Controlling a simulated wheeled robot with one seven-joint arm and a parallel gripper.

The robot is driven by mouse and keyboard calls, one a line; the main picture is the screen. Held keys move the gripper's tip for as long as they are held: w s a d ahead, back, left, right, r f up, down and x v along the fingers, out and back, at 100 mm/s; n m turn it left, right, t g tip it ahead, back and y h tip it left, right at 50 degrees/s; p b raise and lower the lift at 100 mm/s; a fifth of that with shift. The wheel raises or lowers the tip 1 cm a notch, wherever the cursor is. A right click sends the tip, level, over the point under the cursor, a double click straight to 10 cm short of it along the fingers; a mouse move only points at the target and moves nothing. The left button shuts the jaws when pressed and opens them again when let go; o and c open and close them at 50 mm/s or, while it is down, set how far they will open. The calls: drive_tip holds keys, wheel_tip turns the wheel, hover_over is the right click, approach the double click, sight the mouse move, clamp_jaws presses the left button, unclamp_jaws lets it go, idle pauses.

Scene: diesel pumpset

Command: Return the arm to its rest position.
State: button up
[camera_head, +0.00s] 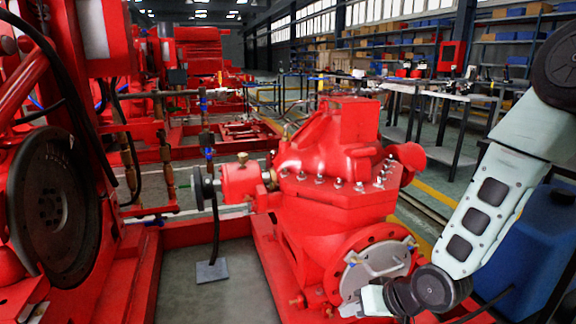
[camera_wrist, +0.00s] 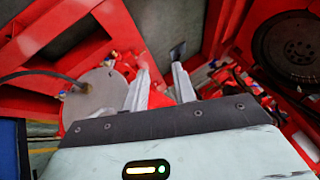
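My arm (camera_head: 495,195) comes in from the right in the head view, bent down toward the red pump (camera_head: 335,165). My gripper (camera_head: 352,306) is low beside the front of the pump flange, just below a round grey plate (camera_head: 378,262) with a handle. In the wrist view my gripper (camera_wrist: 161,70) has its two pale fingers apart, with nothing held between them. Red metal shows behind the fingers. The grey round plate (camera_wrist: 94,98) also shows left of the fingers, partly hidden by the gripper body. I cannot tell whether a finger touches the pump.
A blue box (camera_head: 545,245) stands at the right, behind my arm. A dark flywheel (camera_head: 52,205) on a red engine is at the left. Red base rails run around the pump. Grey tables (camera_head: 455,97) and shelves stand farther back, with open floor between.

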drive_tip(key=s+r+n+g+h+p, duration=0.1)
drive_tip(key=s+r+n+g+h, duration=0.2)
drive_tip(key=s+r, duration=0.7)
drive_tip(key=s+r+n+g+h, duration=0.25)
drive_tip(key=s+r, duration=0.55)
drive_tip(key=s, duration=0.5)
wheel_tip(320, 180, up, 29)
drive_tip(key=p, duration=2.9)
drive_tip(key=shift+w+a+p, duration=0.2)
drive_tip(key=shift+a+p, duration=0.1)
drive_tip(key=shift+p, duration=0.05)
